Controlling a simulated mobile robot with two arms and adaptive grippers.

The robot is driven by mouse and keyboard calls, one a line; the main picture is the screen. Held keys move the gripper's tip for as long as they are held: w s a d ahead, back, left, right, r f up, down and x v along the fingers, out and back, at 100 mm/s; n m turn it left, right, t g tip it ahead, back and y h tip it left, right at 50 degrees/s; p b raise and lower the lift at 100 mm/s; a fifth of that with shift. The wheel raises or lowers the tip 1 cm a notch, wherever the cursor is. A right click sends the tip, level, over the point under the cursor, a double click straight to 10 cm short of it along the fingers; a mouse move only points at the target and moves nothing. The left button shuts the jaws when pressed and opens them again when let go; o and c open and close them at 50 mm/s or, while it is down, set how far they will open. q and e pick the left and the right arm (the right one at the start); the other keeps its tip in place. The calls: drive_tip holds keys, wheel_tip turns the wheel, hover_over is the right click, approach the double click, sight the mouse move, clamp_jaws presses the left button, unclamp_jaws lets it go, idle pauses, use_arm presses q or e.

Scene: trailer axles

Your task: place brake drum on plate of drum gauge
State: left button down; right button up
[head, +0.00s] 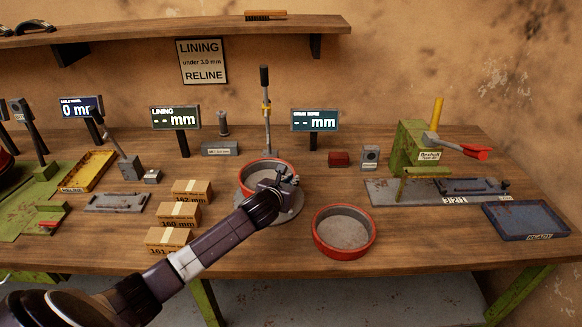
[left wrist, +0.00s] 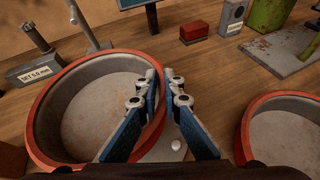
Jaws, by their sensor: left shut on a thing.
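A red-rimmed brake drum (head: 245,186) with a grey inside is at the round grey plate (head: 290,214) of the drum gauge, whose post (head: 265,110) stands behind it. My left gripper (head: 283,180) is shut on the right side of the drum's rim. In the left wrist view, the fingers (left wrist: 168,92) straddle the wall of this drum (left wrist: 95,110). The plate (left wrist: 172,150) shows beneath it, with a small white knob. The drum looks level; I cannot tell whether it rests on the plate or hangs just above. My right gripper is out of view.
A second red brake drum (head: 343,232) lies on the bench to the right. Several cardboard boxes (head: 180,213) stand left. A red block (head: 339,159), a grey box (head: 370,157) and a green press (head: 415,145) are at right. A blue tray (head: 525,220) sits far right.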

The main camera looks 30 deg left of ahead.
use_arm(q)
drive_tip(key=shift+w+f, duration=0.1)
drive_tip(key=shift+f, duration=1.85)
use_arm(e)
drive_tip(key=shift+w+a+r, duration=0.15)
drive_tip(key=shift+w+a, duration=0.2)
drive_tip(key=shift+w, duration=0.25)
use_arm(q)
drive_tip(key=c, duration=2.5)
unclamp_jaws()
drive_tip(key=shift+f, duration=0.35)
drive_tip(key=o, duration=0.4)
drive_tip(key=shift+s+d+r, duration=0.1)
drive_tip(key=shift+s+r, duration=0.05)
drive_tip(key=shift+s, duration=0.05)
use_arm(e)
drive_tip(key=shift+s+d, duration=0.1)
use_arm(q)
drive_tip(key=shift+s, duration=0.1)
